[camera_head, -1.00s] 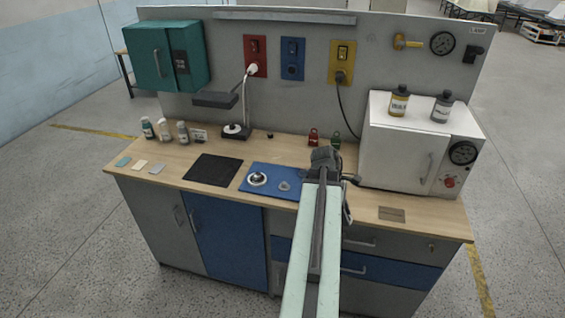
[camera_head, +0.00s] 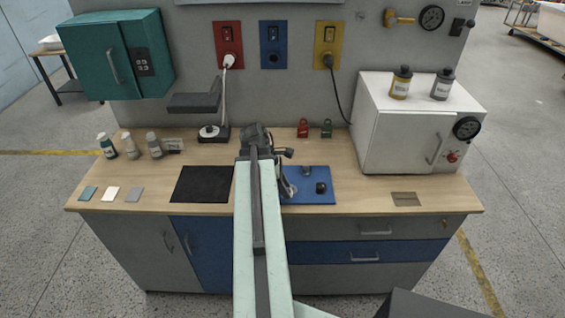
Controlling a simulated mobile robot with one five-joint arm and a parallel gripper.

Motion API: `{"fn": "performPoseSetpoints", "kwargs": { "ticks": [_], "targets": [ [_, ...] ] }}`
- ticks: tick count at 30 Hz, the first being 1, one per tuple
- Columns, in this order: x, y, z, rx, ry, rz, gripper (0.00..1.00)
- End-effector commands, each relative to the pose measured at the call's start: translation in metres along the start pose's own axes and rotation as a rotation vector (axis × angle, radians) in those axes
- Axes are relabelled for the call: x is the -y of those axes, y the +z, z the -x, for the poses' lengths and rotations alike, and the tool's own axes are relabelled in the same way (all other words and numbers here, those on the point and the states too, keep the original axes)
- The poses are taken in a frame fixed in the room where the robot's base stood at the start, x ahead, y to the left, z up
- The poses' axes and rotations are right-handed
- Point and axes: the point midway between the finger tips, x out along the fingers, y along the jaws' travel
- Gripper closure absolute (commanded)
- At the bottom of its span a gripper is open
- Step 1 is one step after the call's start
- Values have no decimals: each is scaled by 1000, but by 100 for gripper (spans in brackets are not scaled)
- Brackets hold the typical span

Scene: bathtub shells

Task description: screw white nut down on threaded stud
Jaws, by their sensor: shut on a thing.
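The blue mat (camera_head: 322,172) lies on the wooden worktop, partly covered by my arm. My gripper (camera_head: 287,186) is low over the left part of the mat, seen from behind and mostly hidden by my arm. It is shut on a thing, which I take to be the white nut. The nut and the threaded stud are not clearly visible behind my arm, so I cannot tell how the nut sits on the stud. A small grey piece (camera_head: 306,170) and a small black piece (camera_head: 320,187) stand on the mat right of my gripper.
A black mat (camera_head: 203,184) lies left of my arm. A white cabinet (camera_head: 400,140) is at the right. Small bottles (camera_head: 130,146) stand at the left. The front right worktop is mostly clear.

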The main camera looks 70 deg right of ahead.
Motion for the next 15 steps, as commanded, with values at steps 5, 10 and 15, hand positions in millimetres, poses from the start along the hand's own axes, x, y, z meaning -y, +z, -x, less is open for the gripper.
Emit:
{"fn": "performPoseSetpoints", "kwargs": {
  "ticks": [5,10,15],
  "targets": [
    [-2,5,1,0,-3,-6,100],
    [-29,25,31,0,-6,-14,100],
    [-55,41,50,0,-7,-19,100]
  ]
}}
